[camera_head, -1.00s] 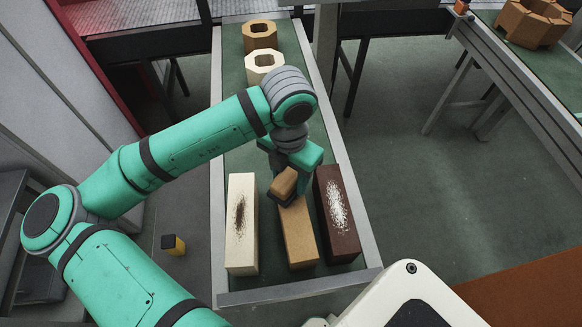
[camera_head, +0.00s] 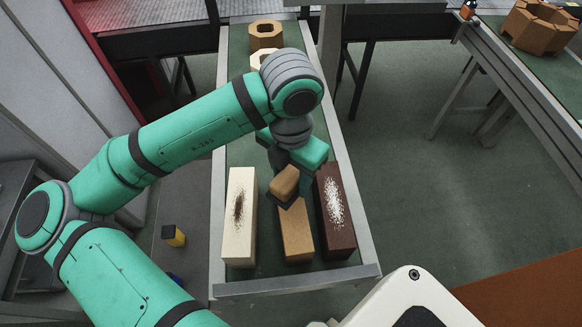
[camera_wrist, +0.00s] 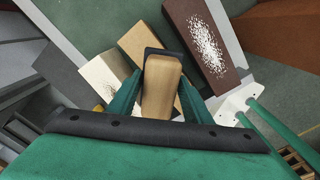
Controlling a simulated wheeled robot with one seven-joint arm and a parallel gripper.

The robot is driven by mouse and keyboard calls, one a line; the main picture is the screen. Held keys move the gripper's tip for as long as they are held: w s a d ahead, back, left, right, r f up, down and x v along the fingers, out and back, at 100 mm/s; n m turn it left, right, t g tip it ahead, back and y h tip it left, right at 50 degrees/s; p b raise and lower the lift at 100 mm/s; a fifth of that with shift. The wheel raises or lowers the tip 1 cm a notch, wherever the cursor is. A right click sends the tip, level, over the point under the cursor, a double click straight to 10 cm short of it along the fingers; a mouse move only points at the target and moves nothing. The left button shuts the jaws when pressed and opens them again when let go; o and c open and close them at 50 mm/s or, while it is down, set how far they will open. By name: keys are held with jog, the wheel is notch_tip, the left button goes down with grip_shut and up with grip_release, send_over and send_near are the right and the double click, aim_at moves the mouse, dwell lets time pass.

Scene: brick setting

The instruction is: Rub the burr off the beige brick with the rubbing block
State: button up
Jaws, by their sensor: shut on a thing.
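Three long bricks lie side by side at the near end of the green bench. The left one is pale cream (camera_head: 240,250) with a dark brown rough patch on top. The middle one is tan (camera_head: 296,238); its visible top looks plain, and its far part is hidden by my gripper. The right one is dark brown (camera_head: 343,238) with a white speckled patch. My gripper (camera_wrist: 160,95) is shut on the rubbing block (camera_head: 285,181), a wooden piece with a dark pad, also seen in the wrist view (camera_wrist: 161,82). The block hangs over the tan brick's far part; I cannot tell whether they touch.
The bench has a raised grey metal rim (camera_head: 300,286). Two hollow blocks, one tan (camera_head: 265,29) and one cream (camera_head: 258,56), stand at its far end. A small yellow and black item (camera_head: 172,236) is left of the bench. Another bench (camera_head: 555,96) stands at the right.

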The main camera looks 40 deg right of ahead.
aim_at(292, 173)
jog(key=shift+r, duration=1.65)
jog(key=shift+d, duration=0.15)
